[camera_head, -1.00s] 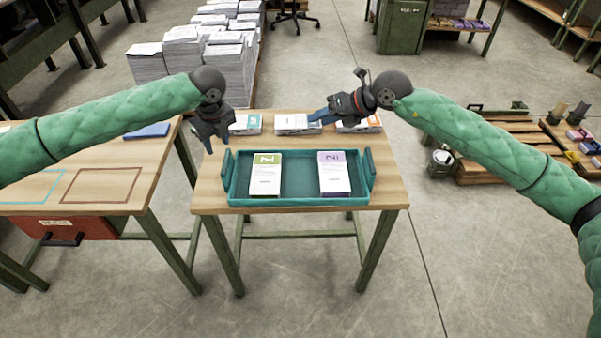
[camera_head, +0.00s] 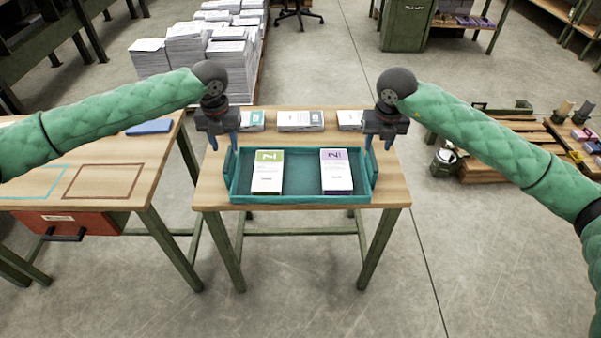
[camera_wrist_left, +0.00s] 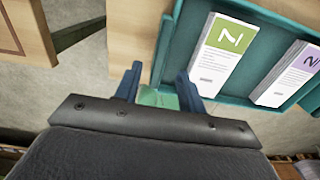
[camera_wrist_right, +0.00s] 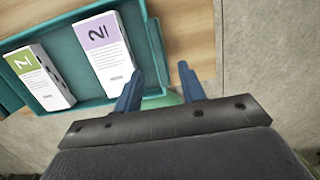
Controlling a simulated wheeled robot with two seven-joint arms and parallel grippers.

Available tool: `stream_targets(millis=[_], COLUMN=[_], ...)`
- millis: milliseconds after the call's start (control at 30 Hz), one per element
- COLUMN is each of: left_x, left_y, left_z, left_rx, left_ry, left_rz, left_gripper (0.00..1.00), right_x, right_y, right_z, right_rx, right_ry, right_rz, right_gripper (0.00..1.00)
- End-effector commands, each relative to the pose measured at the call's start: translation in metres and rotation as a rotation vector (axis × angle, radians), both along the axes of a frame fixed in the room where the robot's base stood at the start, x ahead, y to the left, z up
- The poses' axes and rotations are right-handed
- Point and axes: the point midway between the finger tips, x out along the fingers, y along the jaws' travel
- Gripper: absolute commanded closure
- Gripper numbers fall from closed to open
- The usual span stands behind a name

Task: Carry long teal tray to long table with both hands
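The long teal tray (camera_head: 305,198) lies flat on a small wooden table, with a green-marked stack (camera_head: 267,172) and a purple-marked stack (camera_head: 336,172) in it. It has a raised handle at each short end. My left gripper (camera_head: 223,140) is open and points down above the left handle; in the left wrist view its fingers (camera_wrist_left: 158,88) are apart beside the tray's end wall (camera_wrist_left: 163,45). My right gripper (camera_head: 378,140) is open above the right handle; in the right wrist view its fingers (camera_wrist_right: 160,88) are apart near the end wall (camera_wrist_right: 154,45). Neither visibly holds anything.
Another wooden table (camera_head: 130,180) with coloured outlines and a red drawer (camera_head: 75,225) stands at the left, across a narrow gap. Several small stacks (camera_head: 300,120) lie behind the tray. Paper piles stand behind; pallets (camera_head: 500,155) are at the right. The front floor is clear.

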Motion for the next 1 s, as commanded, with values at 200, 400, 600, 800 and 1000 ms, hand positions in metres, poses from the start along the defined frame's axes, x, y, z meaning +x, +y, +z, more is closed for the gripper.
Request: stream_targets(millis=[200,400,600,800,1000], left_x=[0.000,0.000,0.000,0.000,0.000], left_y=[0.000,0.000,0.000,0.001,0.000], left_z=[-0.004,-0.025,-0.052,-0.072,-0.078], left_rx=[0.001,0.001,0.001,0.001,0.000], left_ry=[0.001,0.002,0.002,0.000,0.000], left_rz=[0.001,0.003,0.003,0.004,0.003], left_gripper=[0.60,0.60,0.60,0.60,0.60], right_x=[0.000,0.003,0.007,0.011,0.012], right_y=[0.000,0.000,0.001,0.001,0.000], right_z=[-0.004,-0.024,-0.052,-0.070,-0.077], right_rx=[0.001,0.001,0.001,0.002,0.001], right_ry=[0.000,0.002,0.002,0.000,0.000], right_rz=[0.001,0.001,0.002,0.001,0.001], right_gripper=[0.60,0.60,0.60,0.60,0.60])
